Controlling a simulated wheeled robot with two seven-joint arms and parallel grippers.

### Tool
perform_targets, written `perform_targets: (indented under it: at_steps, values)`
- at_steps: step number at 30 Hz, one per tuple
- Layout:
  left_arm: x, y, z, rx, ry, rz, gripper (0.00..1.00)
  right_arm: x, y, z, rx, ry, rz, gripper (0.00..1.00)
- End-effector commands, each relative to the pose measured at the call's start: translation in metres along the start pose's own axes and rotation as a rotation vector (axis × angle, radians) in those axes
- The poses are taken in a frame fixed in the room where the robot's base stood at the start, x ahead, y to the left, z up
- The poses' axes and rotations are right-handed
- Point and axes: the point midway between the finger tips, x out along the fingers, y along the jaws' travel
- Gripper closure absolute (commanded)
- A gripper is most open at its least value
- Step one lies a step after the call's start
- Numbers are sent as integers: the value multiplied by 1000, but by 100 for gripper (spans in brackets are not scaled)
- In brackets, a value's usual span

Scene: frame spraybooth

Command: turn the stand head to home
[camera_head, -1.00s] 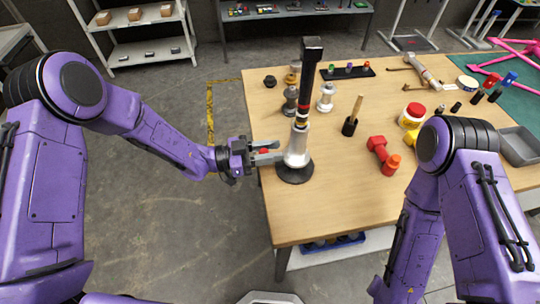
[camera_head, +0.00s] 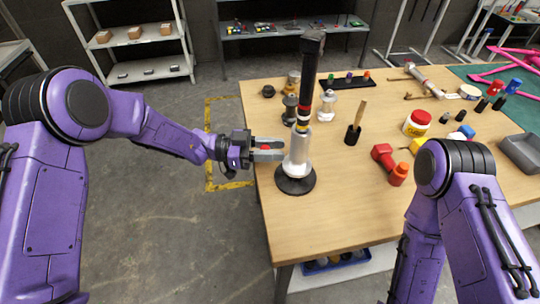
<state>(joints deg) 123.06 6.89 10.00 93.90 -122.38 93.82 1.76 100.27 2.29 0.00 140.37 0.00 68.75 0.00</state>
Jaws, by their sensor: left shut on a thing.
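The stand (camera_head: 298,152) stands upright near the left edge of the table, on a round black base (camera_head: 296,181). The dark stand head (camera_head: 313,42) is at the top, leaning slightly right. My left gripper (camera_head: 268,150) reaches in from the left at the height of the silver body. Its fingers are shut on a small red knob (camera_head: 265,147) beside the stand; the fingers hide most of the knob. My right arm is at the right; its gripper is out of view.
Small fittings (camera_head: 290,108), a clear-and-white part (camera_head: 327,105) and a wooden-handled brush (camera_head: 355,122) stand behind and right. The table's front middle (camera_head: 340,215) is clear.

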Motion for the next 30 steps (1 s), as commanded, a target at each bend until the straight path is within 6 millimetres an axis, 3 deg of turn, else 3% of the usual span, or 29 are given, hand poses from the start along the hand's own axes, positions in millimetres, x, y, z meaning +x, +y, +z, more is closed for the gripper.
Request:
perform_targets:
  at_steps: [12,30]
  values:
    - [8,-12,1,2,1,34,100,18,-2,8,0,0,0,54]
    - [11,-14,-1,0,3,33,100,20,-2,8,0,0,0,54]
